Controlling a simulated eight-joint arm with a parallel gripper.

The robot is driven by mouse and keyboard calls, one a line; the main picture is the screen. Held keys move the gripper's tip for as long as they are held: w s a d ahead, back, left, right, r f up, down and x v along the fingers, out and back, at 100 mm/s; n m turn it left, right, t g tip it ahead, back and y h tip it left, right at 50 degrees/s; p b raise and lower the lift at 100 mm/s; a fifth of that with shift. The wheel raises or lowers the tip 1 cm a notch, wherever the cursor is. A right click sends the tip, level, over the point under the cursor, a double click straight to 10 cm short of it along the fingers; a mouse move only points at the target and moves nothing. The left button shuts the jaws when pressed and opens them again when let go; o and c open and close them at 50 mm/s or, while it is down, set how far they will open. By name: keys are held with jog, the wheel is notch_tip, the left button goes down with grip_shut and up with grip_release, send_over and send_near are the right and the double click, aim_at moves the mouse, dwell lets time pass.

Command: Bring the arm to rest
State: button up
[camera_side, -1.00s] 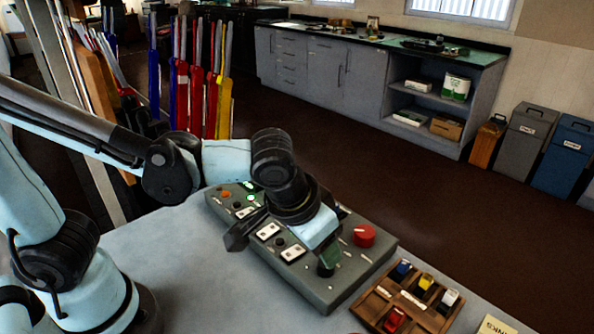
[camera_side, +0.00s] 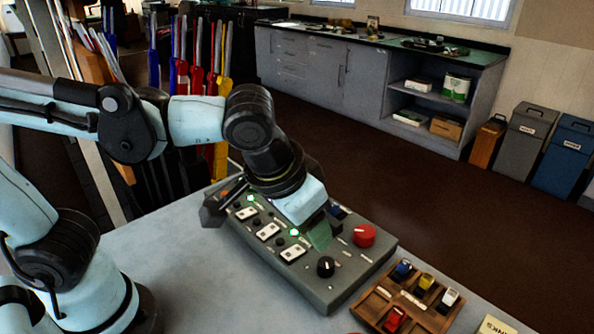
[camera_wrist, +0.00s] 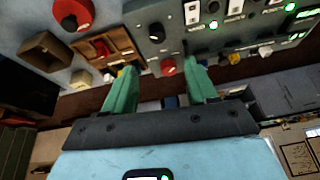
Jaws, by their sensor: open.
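The grey control panel (camera_side: 345,285) lies on the table with rocker switches, a black knob (camera_side: 325,266) and a red knob (camera_side: 363,235). My gripper (camera_side: 319,238) hangs above the panel, with green fingers pointing down and clear of the black knob. In the wrist view my gripper (camera_wrist: 165,74) is open, its green fingers apart and nothing held between them. The panel (camera_wrist: 185,40) and the black knob (camera_wrist: 157,32) show beyond the fingertips. My wrist hides part of the panel's far side in the side view.
A wooden tray (camera_side: 372,308) with blue, yellow, white and red pieces sits right of the panel. The table's front left (camera_side: 180,270) is bare. Coloured upright levers (camera_side: 183,80) stand behind my arm. Grey cabinets (camera_side: 345,70) stand well back across the floor.

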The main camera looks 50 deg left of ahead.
jog(key=a+f+n+t, duration=0.1)
jog(key=a+f+t, duration=0.1)
jog(key=a, duration=1.2)
jog(key=shift+w+a, duration=0.25)
jog(key=shift+w, duration=0.2)
jog(key=shift+o, duration=0.8)
jog(key=shift+a, duration=0.3)
jog(key=shift+o, duration=1.3)
jog(key=shift+w+a+r, duration=0.15)
jog(key=shift+a, duration=0.05)
jog(key=o, duration=0.4)
jog(key=w+a+r+g, duration=0.1)
jog(key=w+a+r, duration=0.1)
jog(key=w+a+r+g, duration=0.1)
jog(key=w+a+r, duration=0.1)
jog(key=w, duration=0.1)
jog(key=w+a+r, duration=0.2)
jog(key=w+r, duration=0.1)
jog(key=shift+w+g+y, duration=0.1)
jog(key=shift+g+y, duration=0.2)
jog(key=shift+g, duration=0.1)
jog(key=w+a+g, duration=0.4)
jog(key=w+a, duration=0.3)
jog(key=a, duration=0.3)
notch_tip(320, 180, down, 10)
jog(key=shift+d+r, duration=0.1)
jog(key=shift+d, duration=0.05)
jog(key=shift+r, duration=0.1)
